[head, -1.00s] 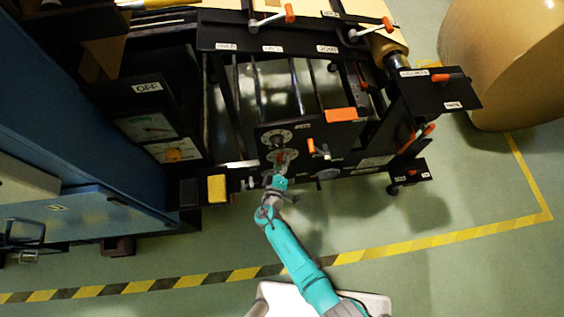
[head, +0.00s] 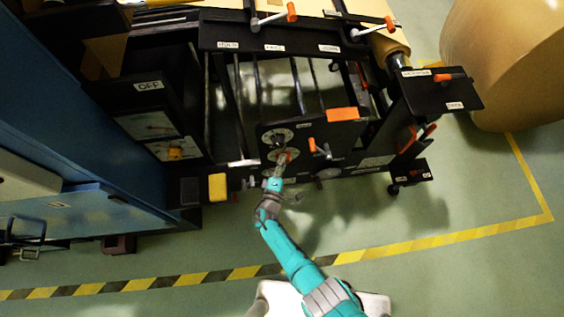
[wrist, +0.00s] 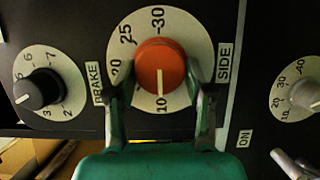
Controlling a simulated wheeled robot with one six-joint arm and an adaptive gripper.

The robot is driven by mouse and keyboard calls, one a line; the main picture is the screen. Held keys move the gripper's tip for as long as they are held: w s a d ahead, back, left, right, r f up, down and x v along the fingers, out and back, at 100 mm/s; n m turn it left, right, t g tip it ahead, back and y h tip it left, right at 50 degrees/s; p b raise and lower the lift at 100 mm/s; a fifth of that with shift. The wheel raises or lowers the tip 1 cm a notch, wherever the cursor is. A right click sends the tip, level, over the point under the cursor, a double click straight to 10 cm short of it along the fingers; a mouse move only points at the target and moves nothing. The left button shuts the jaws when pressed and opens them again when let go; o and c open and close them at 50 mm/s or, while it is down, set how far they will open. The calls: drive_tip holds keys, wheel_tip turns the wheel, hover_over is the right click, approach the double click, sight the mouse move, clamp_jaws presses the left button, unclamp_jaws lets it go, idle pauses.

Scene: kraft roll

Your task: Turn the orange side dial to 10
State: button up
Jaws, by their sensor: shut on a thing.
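The orange side dial (wrist: 160,67) sits on a round white scale in the wrist view, beside a SIDE label (wrist: 224,62). Its white pointer line points down at the 10 mark. In the head view the dial (head: 284,156) is small on the dark panel. My gripper (wrist: 160,88) is shut on the dial, with one finger on its left and one on its right. The fingers cover parts of the scale, near the 20 on the left. In the head view my gripper (head: 280,166) reaches up to the panel from below.
A black brake dial (wrist: 40,90) is close on the left in the wrist view, and a grey dial (wrist: 305,94) is on the right. An orange-handled lever (head: 313,146) stands right of the side dial. The floor in front of the machine is open.

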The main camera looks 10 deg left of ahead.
idle(0.3)
drive_tip(key=o, duration=1.2)
drive_tip(key=shift+s, duration=0.1)
drive_tip(key=s, duration=0.4)
drive_tip(key=s+a, duration=0.1)
drive_tip(key=s, duration=0.6)
drive_tip(key=shift+s+a, duration=0.15)
drive_tip(key=shift+s, duration=0.2)
